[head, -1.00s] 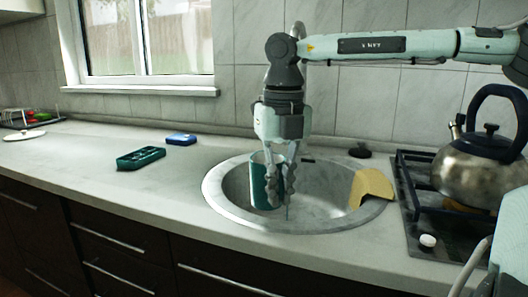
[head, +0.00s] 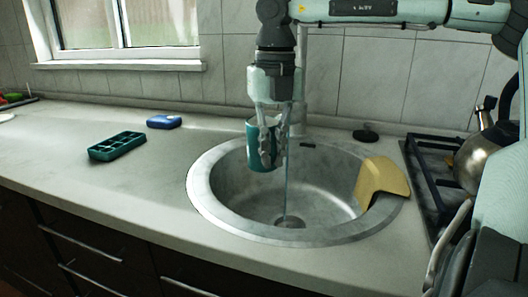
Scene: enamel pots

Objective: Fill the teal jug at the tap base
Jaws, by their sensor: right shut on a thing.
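The teal jug (head: 254,156) hangs upright above the back left part of the round sink. My right gripper (head: 269,150) comes down from above and is shut on the jug, its fingers covering the jug's right part. A thin stream of water (head: 286,192) falls to the drain, passing close to the jug's right side. I cannot tell whether any water enters the jug. The grey tap post (head: 301,85) stands behind the sink, partly hidden by my right arm. The jug's inside is hidden. My left gripper is not in view.
A yellow cloth (head: 381,182) drapes over the right rim of the sink (head: 208,205). A stove with a kettle (head: 474,160) is at the right. A black stopper (head: 365,134) lies behind the sink. A green tray (head: 117,146) and a blue sponge (head: 164,121) lie left. The counter front-left is clear.

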